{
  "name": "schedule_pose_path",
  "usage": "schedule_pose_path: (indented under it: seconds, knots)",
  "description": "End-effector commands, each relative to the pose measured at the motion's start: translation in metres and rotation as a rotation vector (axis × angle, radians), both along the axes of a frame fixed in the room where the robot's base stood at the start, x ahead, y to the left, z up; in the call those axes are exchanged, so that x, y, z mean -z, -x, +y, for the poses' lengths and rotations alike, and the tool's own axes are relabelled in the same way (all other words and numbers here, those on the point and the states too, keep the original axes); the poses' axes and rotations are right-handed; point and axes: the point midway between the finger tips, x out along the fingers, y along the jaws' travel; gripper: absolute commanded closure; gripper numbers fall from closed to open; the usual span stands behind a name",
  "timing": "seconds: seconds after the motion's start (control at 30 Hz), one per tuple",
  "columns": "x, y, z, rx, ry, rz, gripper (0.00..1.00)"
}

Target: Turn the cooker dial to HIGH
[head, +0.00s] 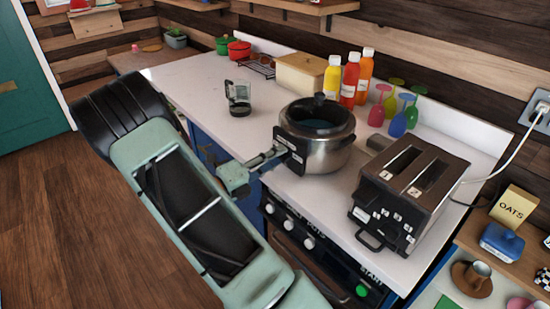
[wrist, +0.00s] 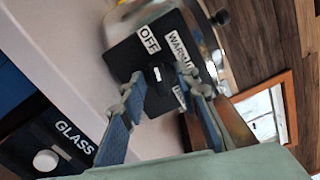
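The cooker (head: 328,158) is a round steel pot with a dark lid on the white counter. Its black control panel (head: 290,150) faces my gripper. In the wrist view the panel bears the labels OFF (wrist: 149,40), WARM (wrist: 178,47) and a third one mostly hidden behind my right finger. The black dial (wrist: 158,76) has a white mark that points roughly towards OFF. My gripper (wrist: 161,92) is open, with one finger on each side of the dial. I cannot tell whether either finger touches it. In the head view my gripper (head: 272,158) is close in front of the panel.
A toaster (head: 410,190) with labelled controls stands right of the cooker. A glass jug (head: 238,97) stands to its left. Sauce bottles (head: 350,80), coloured goblets (head: 397,110) and a cream box (head: 300,72) stand behind. Oven knobs (head: 290,225) are below the counter edge.

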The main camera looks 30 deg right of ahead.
Motion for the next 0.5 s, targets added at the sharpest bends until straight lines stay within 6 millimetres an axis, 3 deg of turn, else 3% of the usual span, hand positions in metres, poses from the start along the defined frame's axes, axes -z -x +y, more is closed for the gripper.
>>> schedule_pose_path:
  seconds: [0.07, 0.33, 0.5]
  knots:
    - [0.0000, 0.0000, 0.0001, 0.000, 0.000, 0.000, 0.71]
    - [0.0000, 0.0000, 0.0003, 0.000, 0.000, 0.000, 1.00]
    - [0.0000, 0.0001, 0.0004, 0.000, 0.000, -0.001, 1.00]
